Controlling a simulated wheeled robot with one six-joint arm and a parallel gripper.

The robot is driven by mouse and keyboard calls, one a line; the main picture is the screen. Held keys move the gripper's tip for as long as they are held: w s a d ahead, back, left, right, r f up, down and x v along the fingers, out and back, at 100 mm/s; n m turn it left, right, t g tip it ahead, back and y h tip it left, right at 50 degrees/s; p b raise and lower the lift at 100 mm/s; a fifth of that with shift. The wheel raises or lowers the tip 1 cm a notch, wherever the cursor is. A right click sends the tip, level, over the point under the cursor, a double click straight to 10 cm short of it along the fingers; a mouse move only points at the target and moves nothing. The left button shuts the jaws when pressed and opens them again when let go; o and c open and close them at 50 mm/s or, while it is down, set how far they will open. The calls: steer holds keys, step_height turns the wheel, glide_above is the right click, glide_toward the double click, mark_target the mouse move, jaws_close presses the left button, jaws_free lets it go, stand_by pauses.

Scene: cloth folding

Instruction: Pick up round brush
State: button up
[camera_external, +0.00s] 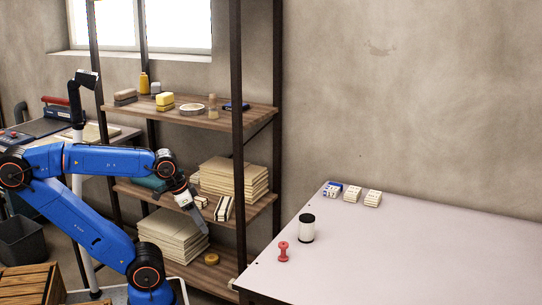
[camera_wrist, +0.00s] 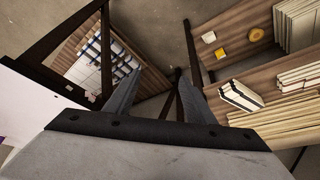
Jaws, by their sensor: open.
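A flat round pale object (camera_external: 192,109) with a darker rim lies on the upper shelf in the external view. It may be the round brush, but its bristles cannot be made out. My gripper (camera_external: 204,228) is below that shelf, in front of the middle and lower shelves, tilted downward. In the wrist view my gripper (camera_wrist: 158,98) has its two fingers spread apart with nothing between them. The flat round object is not identifiable in the wrist view.
Dark shelf posts (camera_external: 237,150) stand near my gripper.

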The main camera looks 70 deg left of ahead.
steer(key=m+g, duration=0.4)
steer(key=m, duration=1)
glide_toward(213, 104)
steer(key=d+f, duration=0.1)
steer(key=f, duration=0.1)
steer(key=d+f, duration=0.1)
steer(key=f, duration=0.2)
steer(key=d+f, duration=0.1)
steer(key=f, duration=0.1)
steer(key=shift+s+d+f, duration=0.2)
steer(key=shift+s+d, duration=0.15)
steer(key=shift+d, duration=0.05)
steer(key=a+r+m, duration=0.1)
steer(key=w+a+r+m, duration=0.1)
steer(key=a, duration=0.1)
steer(key=a+r+m, duration=0.1)
steer(key=a, duration=0.1)
steer(key=shift+w+m+g, duration=0.3)
steer(key=shift+m+g, duration=0.1)
steer(key=shift+f, duration=3.65)
steer(key=c, duration=1.2)
